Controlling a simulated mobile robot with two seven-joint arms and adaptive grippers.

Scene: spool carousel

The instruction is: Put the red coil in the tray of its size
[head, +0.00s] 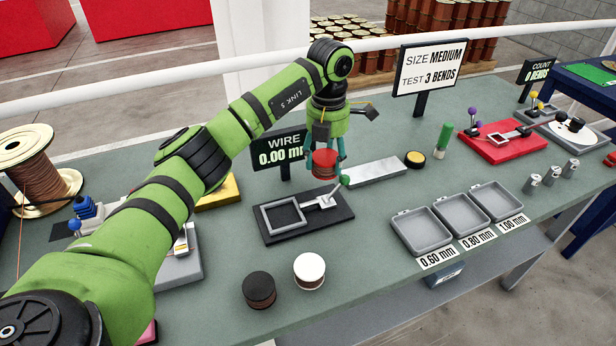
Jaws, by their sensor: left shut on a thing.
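The red coil (324,163) is held upright between the teal fingers of my left gripper (326,172), above the back of a black plate (334,214) with a grey frame and a small gauge-like part. Three empty grey trays stand to the right: the 0.60 mm tray (421,243), the 0.80 mm tray (462,222) and the 1.00 mm tray (497,200). The wire display (279,151) behind the plate reads 0.00 mm. A sign (430,67) reads size medium, test 3 bends. My right gripper is not in view.
A black-topped coil (259,290) and a white-topped coil (309,271) stand at the front. A silver block (373,173), a yellow-topped disc (415,159) and a green cylinder (443,138) lie right of the gripper. Several small metal cylinders stand right of the trays.

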